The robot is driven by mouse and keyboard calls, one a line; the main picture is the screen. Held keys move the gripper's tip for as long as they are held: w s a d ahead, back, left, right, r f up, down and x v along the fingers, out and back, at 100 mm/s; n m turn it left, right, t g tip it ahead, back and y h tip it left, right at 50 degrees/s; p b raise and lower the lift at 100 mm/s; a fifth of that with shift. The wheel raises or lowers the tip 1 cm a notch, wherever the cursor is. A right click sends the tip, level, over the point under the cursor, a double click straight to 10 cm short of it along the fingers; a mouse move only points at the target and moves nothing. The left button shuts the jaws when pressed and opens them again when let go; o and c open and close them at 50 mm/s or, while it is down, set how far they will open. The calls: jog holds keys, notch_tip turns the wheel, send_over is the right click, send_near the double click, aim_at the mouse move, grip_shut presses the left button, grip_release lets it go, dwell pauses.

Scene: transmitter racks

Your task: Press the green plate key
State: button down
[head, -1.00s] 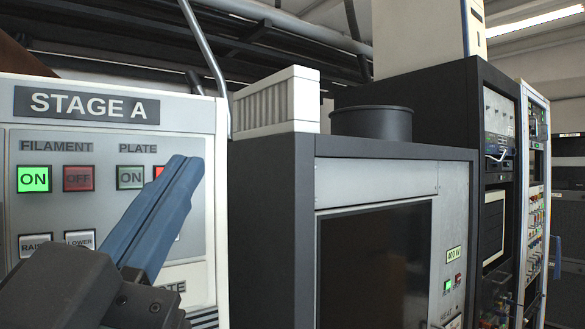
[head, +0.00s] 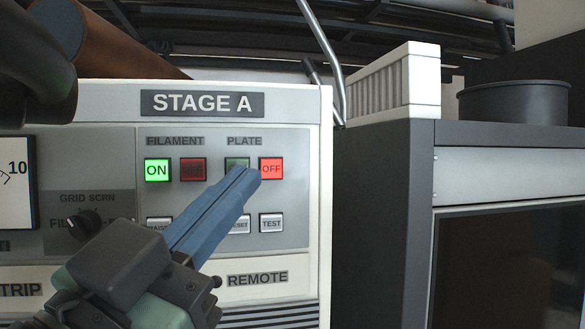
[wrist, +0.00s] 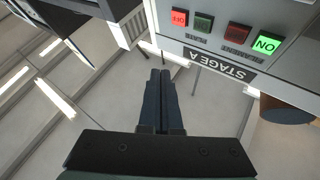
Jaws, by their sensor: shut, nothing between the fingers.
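The green plate key (head: 236,164) is the dim, unlit green key under the PLATE label on the STAGE A panel. My gripper (head: 248,173) is shut and empty, and its blue fingertips cover the key's lower part in the head view. The wrist view shows the panel upside down, with the dark green key (wrist: 203,22) above and right of my fingertips (wrist: 160,73). There the fingertips look apart from the key. The red plate OFF key (head: 271,168) is lit, just right of the fingertips.
The lit green filament ON key (head: 157,170) and dark red filament OFF key (head: 193,169) are to the left. A TEST key (head: 271,223) sits below the plate keys. A dark cabinet (head: 378,230) stands to the right. A dark knob (head: 84,223) is at lower left.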

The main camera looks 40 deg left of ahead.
jog(key=w+a, duration=0.5)
jog(key=a, duration=0.1)
jog(key=shift+w+a+b, duration=0.3)
jog(key=shift+w+b, duration=0.05)
jog(key=shift+w, duration=0.05)
dwell(1.9)
jog(key=shift+w+a+b, duration=0.25)
jog(key=shift+a+b, duration=0.05)
jog(key=shift+w+a, duration=0.25)
jog(key=shift+a, duration=0.05)
dwell(0.8)
jog(key=shift+d, duration=0.1)
jog(key=shift+s+d+b, duration=0.35)
jog(key=shift+s+d, duration=0.15)
jog(key=shift+d, duration=0.1)
